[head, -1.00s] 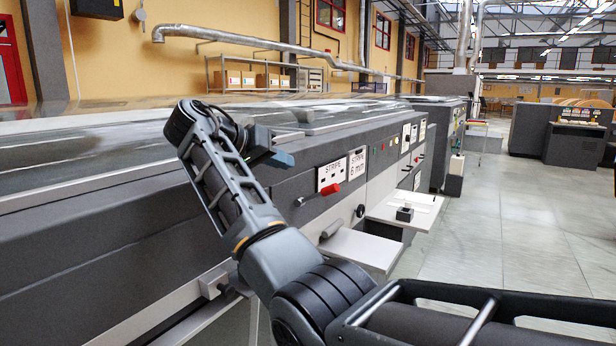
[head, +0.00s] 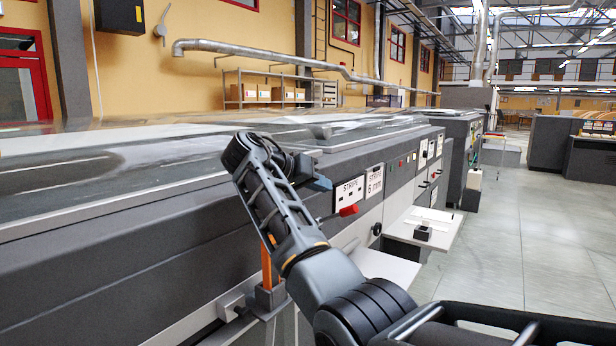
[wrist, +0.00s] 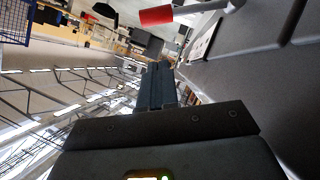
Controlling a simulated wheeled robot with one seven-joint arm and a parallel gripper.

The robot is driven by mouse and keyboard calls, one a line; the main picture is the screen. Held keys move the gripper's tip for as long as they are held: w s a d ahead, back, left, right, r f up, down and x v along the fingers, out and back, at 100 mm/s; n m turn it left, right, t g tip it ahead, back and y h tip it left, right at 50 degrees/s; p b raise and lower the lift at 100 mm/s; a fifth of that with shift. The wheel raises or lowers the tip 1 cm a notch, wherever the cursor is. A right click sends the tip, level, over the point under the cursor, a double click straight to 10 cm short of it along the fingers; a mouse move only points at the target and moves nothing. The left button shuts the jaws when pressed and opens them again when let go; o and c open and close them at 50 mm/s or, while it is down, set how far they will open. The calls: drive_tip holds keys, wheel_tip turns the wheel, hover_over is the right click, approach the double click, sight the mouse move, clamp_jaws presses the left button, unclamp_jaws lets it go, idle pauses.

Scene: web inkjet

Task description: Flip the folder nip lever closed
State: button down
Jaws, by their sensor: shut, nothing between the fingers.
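A red-handled lever (head: 348,210) sits on the machine's front, just below a "STRIPE" label. In the wrist view its red grip (wrist: 157,15) and bent grey rod (wrist: 215,8) show at the top, beyond my fingertips. An upright orange handle (head: 267,268) on a grey bracket (head: 269,298) stands lower on the same machine, partly behind my arm. I cannot tell from the labels which is the folder nip lever. My gripper (head: 323,183) is shut and empty, above and left of the red grip. Its closed fingers (wrist: 158,85) appear apart from the grip.
The long grey machine (head: 120,240) fills the left side, with its front edge close to my arm. White shelves (head: 420,228) jut out from its front; one carries a small black block (head: 423,233). Open floor (head: 510,260) lies to the right.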

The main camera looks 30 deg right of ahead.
sight(335, 216)
drive_tip(key=s+d+f+p, duration=0.1)
drive_tip(key=d+f, duration=0.3)
drive_tip(key=shift+s+f+p, duration=0.15)
drive_tip(key=shift+f+p, duration=0.15)
drive_tip(key=shift+d+f, duration=0.1)
